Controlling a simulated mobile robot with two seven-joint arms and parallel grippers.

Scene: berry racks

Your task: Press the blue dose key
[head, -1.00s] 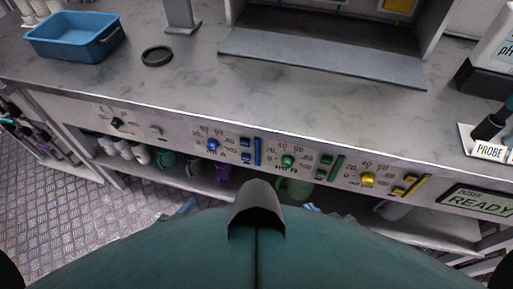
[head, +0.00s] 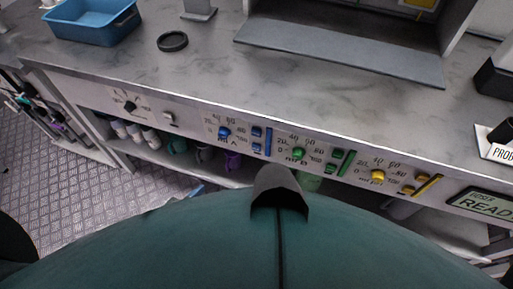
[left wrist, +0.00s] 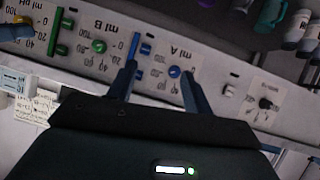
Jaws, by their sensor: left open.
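The control panel on the bench front has a blue "ml A" section. It holds a round blue knob (head: 224,132), two small blue keys, one upper (head: 257,132) and one lower (head: 256,147), and an upright blue bar (head: 268,141) beside them. In the left wrist view the panel appears upside down. My left gripper (left wrist: 159,70) is open there, its fingers spread in front of the blue section, with the blue knob (left wrist: 174,71) seen between them. The left finger partly hides the blue keys. I cannot tell any contact.
Green (head: 299,154) and yellow (head: 378,177) knobs, with their own keys, sit right of the blue section. A blue bin (head: 92,20) and a black ring (head: 172,41) are on the bench. Bottles (head: 134,133) and cups stand on the shelf below.

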